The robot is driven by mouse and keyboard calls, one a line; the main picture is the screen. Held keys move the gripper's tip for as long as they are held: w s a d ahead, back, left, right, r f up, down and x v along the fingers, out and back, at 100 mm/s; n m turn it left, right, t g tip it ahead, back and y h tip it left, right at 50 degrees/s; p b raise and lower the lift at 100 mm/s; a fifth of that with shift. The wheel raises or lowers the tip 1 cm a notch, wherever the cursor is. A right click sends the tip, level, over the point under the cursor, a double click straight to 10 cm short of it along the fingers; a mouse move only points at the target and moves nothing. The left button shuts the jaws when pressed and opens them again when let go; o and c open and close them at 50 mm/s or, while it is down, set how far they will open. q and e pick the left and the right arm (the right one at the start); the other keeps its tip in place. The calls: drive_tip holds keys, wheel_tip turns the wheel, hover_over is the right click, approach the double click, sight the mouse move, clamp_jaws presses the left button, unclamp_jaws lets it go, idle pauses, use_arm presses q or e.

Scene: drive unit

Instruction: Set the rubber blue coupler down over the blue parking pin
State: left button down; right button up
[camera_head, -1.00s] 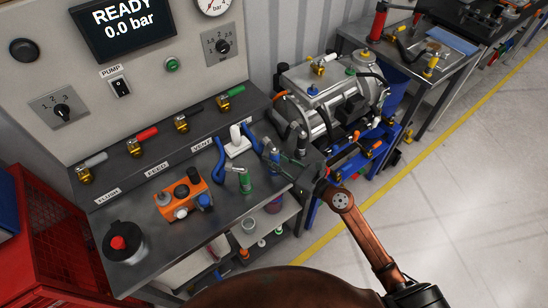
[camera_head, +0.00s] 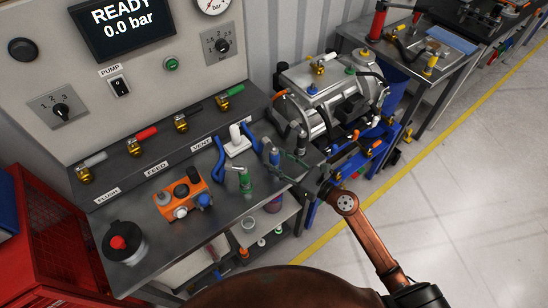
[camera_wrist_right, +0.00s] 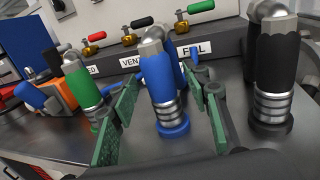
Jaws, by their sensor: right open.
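The blue coupler (camera_wrist_right: 158,78) stands upright in the right wrist view, with its metal elbow on top and ringed metal collar low down. A round blue foot (camera_wrist_right: 173,128) shows beneath it at the bench top. The pin itself is hidden, so I cannot see how deep the coupler sits. In the head view the blue coupler (camera_head: 274,157) is small at the bench's right end. My right gripper (camera_wrist_right: 163,85) is open, its green pads on either side of the coupler with gaps visible. It also shows in the head view (camera_head: 287,164). My left gripper is out of view.
A green coupler (camera_wrist_right: 82,88) stands close on the left, a black coupler (camera_wrist_right: 272,75) close on the right. An orange block (camera_head: 182,197) sits further left on the bench. Valves and the panel rise behind. A machine (camera_head: 330,95) stands right of the bench.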

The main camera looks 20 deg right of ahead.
drive_tip(key=v, duration=1)
drive_tip(key=shift+s+d+r, duration=0.1)
drive_tip(key=shift+d+r, duration=0.05)
drive_tip(key=shift+r, duration=0.05)
